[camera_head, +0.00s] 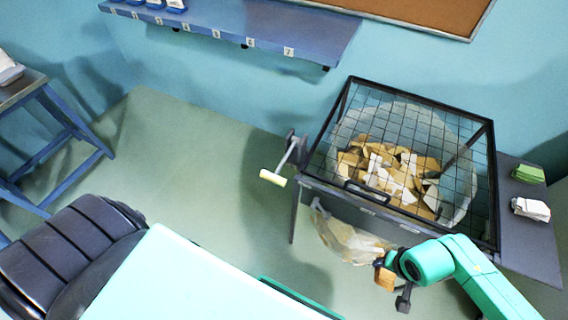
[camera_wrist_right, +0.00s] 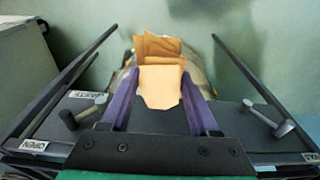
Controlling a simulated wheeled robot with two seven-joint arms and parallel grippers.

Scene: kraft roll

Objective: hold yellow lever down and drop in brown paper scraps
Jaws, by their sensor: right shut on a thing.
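The yellow-gripped lever (camera_head: 272,178) sticks out on a dark bracket at the left of a black-framed mesh bin (camera_head: 350,115). My right gripper (camera_head: 388,268) is below the bin's front right, clear of the lever, and is shut on a brown paper scrap (camera_head: 384,279). In the right wrist view, the purple fingers (camera_wrist_right: 160,76) grip this tan scrap (camera_wrist_right: 160,90), with more brown paper (camera_wrist_right: 157,47) just beyond it; I cannot tell if that is held too. My left gripper is not in view.
The bin holds brown and white scraps (camera_head: 395,170) under the mesh, which looks closed. A clear bag (camera_head: 345,240) hangs below its front. Green and white stacks (camera_head: 528,173) lie on the side shelf. A dark chair (camera_head: 70,250) and pale table (camera_head: 190,280) are in front.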

